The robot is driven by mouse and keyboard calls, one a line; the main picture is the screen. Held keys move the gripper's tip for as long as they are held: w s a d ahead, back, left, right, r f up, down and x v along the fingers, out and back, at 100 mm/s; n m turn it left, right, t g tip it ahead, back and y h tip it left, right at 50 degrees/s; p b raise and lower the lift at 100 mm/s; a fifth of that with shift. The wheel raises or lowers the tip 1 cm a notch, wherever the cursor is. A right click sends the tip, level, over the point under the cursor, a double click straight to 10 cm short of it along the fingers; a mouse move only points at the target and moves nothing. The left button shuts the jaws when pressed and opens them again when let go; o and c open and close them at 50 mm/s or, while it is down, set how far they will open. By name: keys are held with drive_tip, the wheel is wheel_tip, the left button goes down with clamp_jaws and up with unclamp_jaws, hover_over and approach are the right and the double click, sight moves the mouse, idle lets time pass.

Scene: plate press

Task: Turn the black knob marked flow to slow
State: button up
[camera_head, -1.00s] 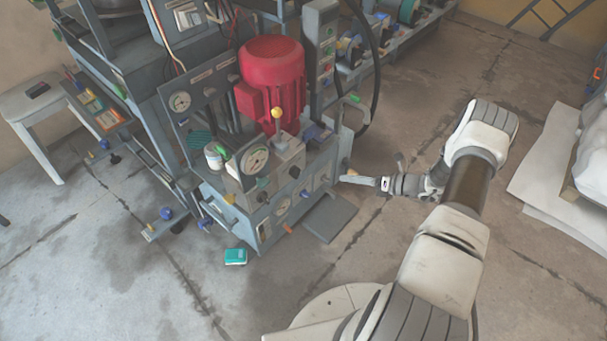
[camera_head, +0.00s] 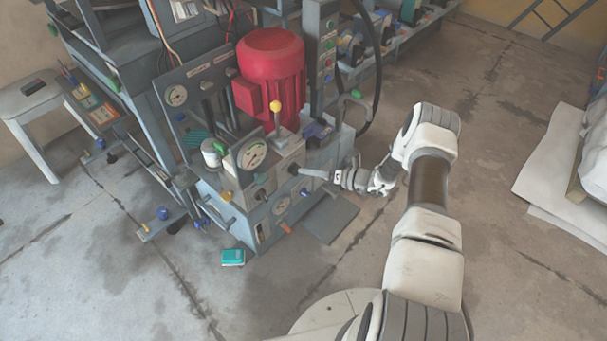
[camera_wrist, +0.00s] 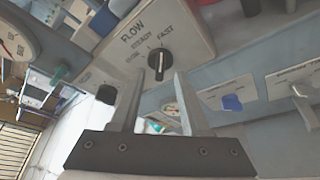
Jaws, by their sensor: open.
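The black flow knob (camera_wrist: 159,62) is on a pale panel in the wrist view, under the printed word FLOW. Labels reading STEADY and FAST, and a fainter one at left, are around it. A white line shows on its bar, which stands nearly upright in the picture; I cannot tell which label it points to. My gripper (camera_wrist: 158,76) is open, one finger on either side of the knob's lower part, with gaps on both sides. Depth and contact are unclear. In the head view the knob (camera_head: 293,169) is small and my fingertips (camera_head: 301,173) are close to it.
A second black knob (camera_wrist: 106,94) is left of my fingers. A gauge (camera_wrist: 14,46) and a blue knob (camera_wrist: 232,102) are farther off. The red motor (camera_head: 271,70) and yellow-topped lever (camera_head: 276,107) rise above the panel. Open floor (camera_head: 510,250) is at right.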

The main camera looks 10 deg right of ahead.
sight(295, 170)
drive_tip(key=shift+x, duration=1.35)
clamp_jaws()
